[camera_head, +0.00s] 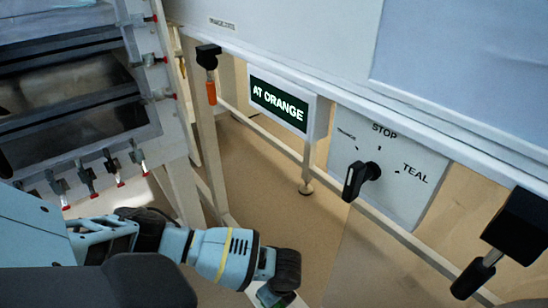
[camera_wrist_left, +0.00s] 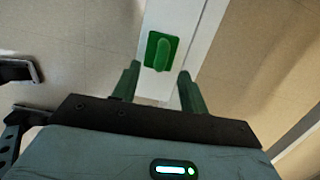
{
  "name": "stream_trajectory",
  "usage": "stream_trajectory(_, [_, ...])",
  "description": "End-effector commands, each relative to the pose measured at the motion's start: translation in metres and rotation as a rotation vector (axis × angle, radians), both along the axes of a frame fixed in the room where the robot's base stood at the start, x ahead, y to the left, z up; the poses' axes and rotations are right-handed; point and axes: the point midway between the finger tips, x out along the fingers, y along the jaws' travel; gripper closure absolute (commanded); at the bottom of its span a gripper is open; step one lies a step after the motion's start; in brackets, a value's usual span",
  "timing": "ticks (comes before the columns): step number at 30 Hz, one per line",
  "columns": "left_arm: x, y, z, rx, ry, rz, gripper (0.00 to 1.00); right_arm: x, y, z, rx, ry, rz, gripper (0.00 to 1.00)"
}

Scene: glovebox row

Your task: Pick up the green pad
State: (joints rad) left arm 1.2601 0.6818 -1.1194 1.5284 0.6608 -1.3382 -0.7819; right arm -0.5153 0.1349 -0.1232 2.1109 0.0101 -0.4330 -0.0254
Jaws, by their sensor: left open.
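The green pad (camera_wrist_left: 161,51) shows in the left wrist view, with a raised ridge down its middle. It lies on a narrow white surface (camera_wrist_left: 184,20). My left gripper (camera_wrist_left: 158,71) is open, its two green fingers apart. The pad is ahead of the fingertips and between their lines, and nothing is held. In the head view my left arm comes in from the left, and its wrist end reaches the bottom middle.
A sign reading "AT ORANGE" (camera_head: 278,103) hangs under the white cabinet. Beside it is a panel (camera_head: 408,200) with a black selector knob (camera_head: 361,181). A clamped chamber (camera_head: 75,100) stands at left. Tan floor lies below.

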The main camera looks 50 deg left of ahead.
Motion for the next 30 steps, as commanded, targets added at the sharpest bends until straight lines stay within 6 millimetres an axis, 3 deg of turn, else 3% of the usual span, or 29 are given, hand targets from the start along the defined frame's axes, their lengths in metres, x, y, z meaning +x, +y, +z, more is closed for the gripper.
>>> stream_trajectory(5, [0.001,0.003,-0.007,0.001,0.0,0.001,0.56,0.001,0.0,-0.005,0.0,0.0,0.0,0.64])
stream_trajectory(15, [0.001,0.014,-0.048,0.001,0.002,0.001,0.56,0.007,0.0,-0.033,0.001,0.005,0.0,0.64])
stream_trajectory(23, [0.002,0.015,-0.049,0.0,-0.002,0.001,0.56,0.009,0.0,-0.032,0.001,0.0,-0.001,0.64])
stream_trajectory(30, [0.001,0.014,-0.048,0.0,-0.001,0.001,0.85,0.002,0.001,-0.032,0.002,0.013,-0.001,0.64])
